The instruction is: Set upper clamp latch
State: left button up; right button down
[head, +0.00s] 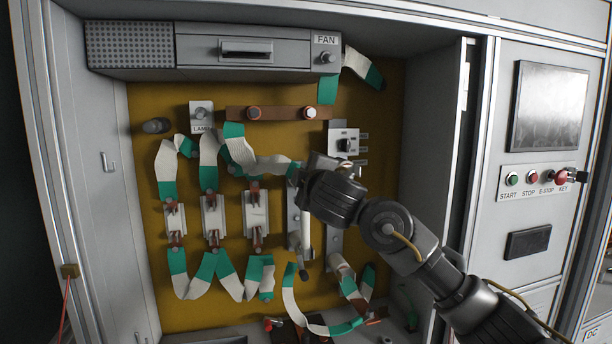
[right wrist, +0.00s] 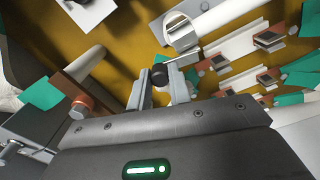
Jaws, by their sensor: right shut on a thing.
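My right gripper (head: 308,172) reaches in from the right, at the top of a white cylindrical fuse (head: 306,215) on the yellow panel. In the right wrist view its fingers (right wrist: 164,88) are shut on the dark knob of the upper clamp latch (right wrist: 160,71). The metal upper clamp (right wrist: 180,34) curves around the end of the white fuse (right wrist: 224,17). In the head view the gripper hides the upper clamp. A lower dark handle (head: 303,273) sticks out below the fuse. My left gripper is not in view.
Several smaller fuse holders (head: 211,216) with green-and-white cables stand left of the fuse. A switch block (head: 344,143) is just above my right gripper. A brown bar (head: 281,113) with round terminals crosses above. The cabinet's right wall (head: 432,150) is beside my arm.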

jog(key=c, duration=1.3)
grip_release()
jog(key=shift+a, duration=0.15)
jog(key=shift+s, duration=0.1)
jog(key=shift+b+v, duration=0.6)
jog(key=shift+v, duration=4.8)
